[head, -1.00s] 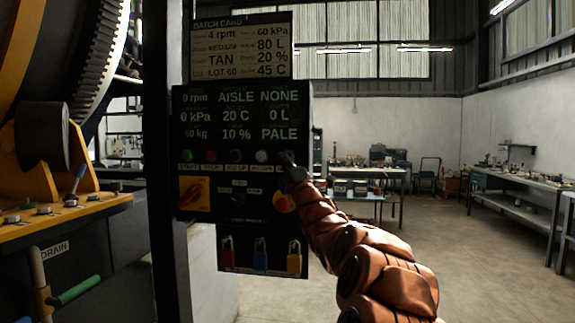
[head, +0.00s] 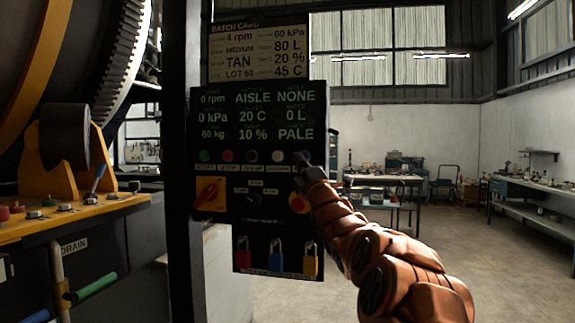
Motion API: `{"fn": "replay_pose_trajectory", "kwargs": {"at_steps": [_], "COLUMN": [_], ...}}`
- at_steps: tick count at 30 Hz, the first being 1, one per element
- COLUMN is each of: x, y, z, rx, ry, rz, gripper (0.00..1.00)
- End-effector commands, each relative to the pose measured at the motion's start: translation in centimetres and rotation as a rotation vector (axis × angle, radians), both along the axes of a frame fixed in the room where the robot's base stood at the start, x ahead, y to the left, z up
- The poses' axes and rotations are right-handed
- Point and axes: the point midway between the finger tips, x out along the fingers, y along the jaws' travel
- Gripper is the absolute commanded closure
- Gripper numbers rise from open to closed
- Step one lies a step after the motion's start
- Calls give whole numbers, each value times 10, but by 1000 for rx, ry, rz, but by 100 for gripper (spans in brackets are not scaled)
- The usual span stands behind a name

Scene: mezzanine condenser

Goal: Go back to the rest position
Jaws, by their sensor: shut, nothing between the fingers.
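My gripper (head: 305,163) is in the head view at the right edge of the control panel (head: 262,225), at the end of my brown-sleeved arm. Its dark fingers are shut with nothing between them and lie over the right end of the button row. I cannot tell whether they touch the panel. The gripper hides part of that row. The panel readouts show 0 rpm, AISLE, NONE, 0 kPa, 20 C, 0 L, 60 kg, 10 % and PALE. A red emergency knob (head: 298,203) shows just below the gripper.
A dark post (head: 181,200) stands left of the panel. A large geared drum (head: 60,50) is at left. Benches (head: 390,180) stand far back; the floor (head: 500,250) at right is open.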

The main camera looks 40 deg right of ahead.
Motion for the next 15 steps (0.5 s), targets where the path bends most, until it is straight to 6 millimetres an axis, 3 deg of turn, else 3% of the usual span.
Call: {"fn": "replay_pose_trajectory", "kwargs": {"at_steps": [13, 15], "x": [1, 10], "y": [1, 11], "z": [0, -6], "rx": [3, 64], "ry": [1, 31], "rz": [1, 27], "gripper": [100, 100]}}
